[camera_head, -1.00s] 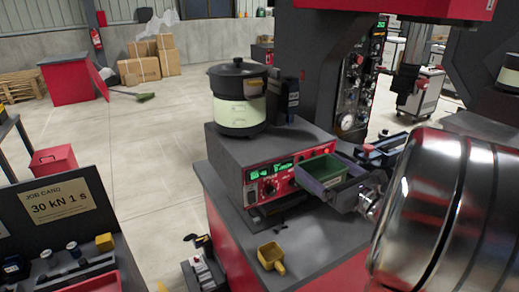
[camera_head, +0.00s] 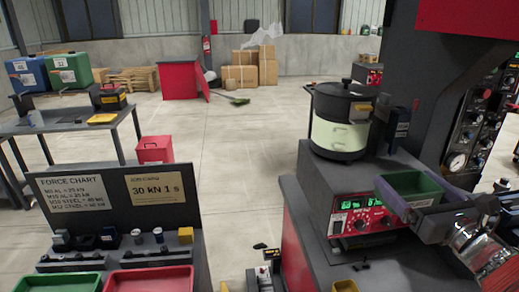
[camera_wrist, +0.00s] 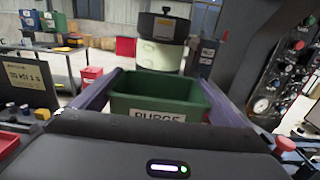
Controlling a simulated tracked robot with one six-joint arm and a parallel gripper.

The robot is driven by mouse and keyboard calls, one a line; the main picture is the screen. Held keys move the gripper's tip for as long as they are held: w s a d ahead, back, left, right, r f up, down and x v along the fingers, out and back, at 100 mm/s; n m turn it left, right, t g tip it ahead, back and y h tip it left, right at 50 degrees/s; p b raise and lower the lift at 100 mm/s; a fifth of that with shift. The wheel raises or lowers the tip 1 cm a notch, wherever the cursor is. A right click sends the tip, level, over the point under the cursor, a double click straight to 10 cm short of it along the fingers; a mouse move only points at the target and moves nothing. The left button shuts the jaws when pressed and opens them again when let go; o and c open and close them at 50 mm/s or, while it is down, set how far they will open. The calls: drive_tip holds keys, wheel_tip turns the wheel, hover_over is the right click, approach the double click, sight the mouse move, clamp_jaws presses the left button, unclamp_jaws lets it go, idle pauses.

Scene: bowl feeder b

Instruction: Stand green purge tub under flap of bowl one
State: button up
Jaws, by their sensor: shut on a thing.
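My gripper (camera_head: 412,186) is shut on the green purge tub (camera_head: 420,191), its purple fingers along the tub's sides. In the wrist view, the tub (camera_wrist: 160,100) is upright between the fingers, with a white PURGE label facing the camera. The tub is held in front of the right part of the red control panel (camera_head: 362,213). A bowl feeder (camera_head: 342,138), black with a cream band and a lid, stands behind on the dark cabinet. In the wrist view, this feeder (camera_wrist: 160,55) is straight beyond the tub.
A dark machine column (camera_head: 450,100) with gauges rises at the right. A dark device (camera_head: 396,125) stands beside the feeder. A bench with a force chart (camera_head: 75,195) and trays is at left. Open floor (camera_head: 235,180) lies between.

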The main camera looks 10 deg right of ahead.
idle(0.4)
drive_tip(key=w, duration=0.6)
drive_tip(key=w+d+f, duration=0.1)
drive_tip(key=w, duration=0.6)
drive_tip(key=w+f, duration=0.1)
drive_tip(key=w, duration=0.5)
drive_tip(key=shift+w+d, duration=0.15)
drive_tip(key=shift+w, duration=0.15)
drive_tip(key=shift+f, duration=0.6)
drive_tip(key=shift+f, duration=0.1)
wheel_tip(320, 180, down, 3)
drive_tip(key=shift+r, duration=0.1)
drive_tip(key=shift+w+f, duration=0.2)
drive_tip(key=shift+f, duration=0.25)
drive_tip(key=shift+f, duration=0.1)
